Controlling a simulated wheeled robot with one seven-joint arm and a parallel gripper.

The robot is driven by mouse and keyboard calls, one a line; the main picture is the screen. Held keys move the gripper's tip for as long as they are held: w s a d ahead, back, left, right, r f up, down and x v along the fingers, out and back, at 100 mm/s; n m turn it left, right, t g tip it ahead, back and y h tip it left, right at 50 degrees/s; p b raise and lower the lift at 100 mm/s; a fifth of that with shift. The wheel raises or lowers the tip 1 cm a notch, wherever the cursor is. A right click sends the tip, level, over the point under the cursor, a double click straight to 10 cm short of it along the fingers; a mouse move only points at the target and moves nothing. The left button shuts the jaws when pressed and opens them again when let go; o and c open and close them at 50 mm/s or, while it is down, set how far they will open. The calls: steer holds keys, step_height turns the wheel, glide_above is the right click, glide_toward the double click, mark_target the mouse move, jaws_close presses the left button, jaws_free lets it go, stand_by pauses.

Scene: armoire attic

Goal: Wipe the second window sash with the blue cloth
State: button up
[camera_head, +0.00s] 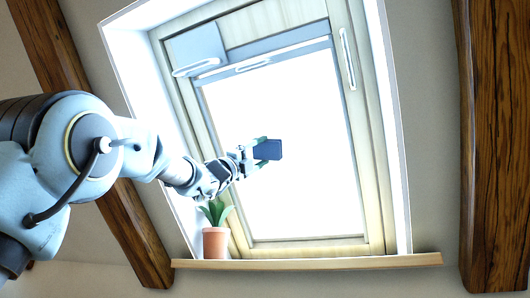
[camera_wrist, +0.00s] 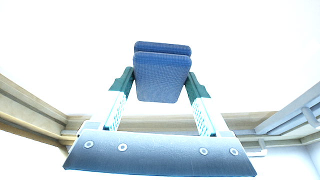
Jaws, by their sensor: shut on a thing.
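The blue cloth (camera_head: 268,149) is a small folded pad held in my gripper (camera_head: 259,150). In the wrist view the cloth (camera_wrist: 162,75) sits between the two green-tipped fingers (camera_wrist: 160,82), which are shut on it. The window sash (camera_head: 216,145) has a pale wooden frame and a bright, washed-out pane. My gripper and the cloth are in front of the middle of the pane. I cannot tell whether the cloth touches the glass. Only one sash is clearly visible.
A potted plant (camera_head: 215,241) stands on the wooden sill (camera_head: 310,263) below and left of my gripper. Dark wooden beams (camera_head: 495,140) flank the window.

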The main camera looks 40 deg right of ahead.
steer(key=f+b, duration=0.1)
steer(key=a+b, duration=0.1)
steer(key=shift+s+f+b, duration=0.35)
steer(key=shift+f+b, duration=0.05)
steer(key=a+f+b, duration=0.1)
steer(key=b, duration=0.1)
steer(key=s+a+f+b, duration=0.1)
steer(key=b, duration=0.1)
steer(key=shift+s+a+f, duration=0.25)
steer(key=shift+s+a, duration=0.05)
steer(key=shift+b, duration=0.35)
steer(key=s+a+f+b, duration=0.1)
steer(key=f+b, duration=0.1)
steer(key=b, duration=0.1)
steer(key=shift+s+a, duration=0.1)
steer(key=shift+a, duration=0.3)
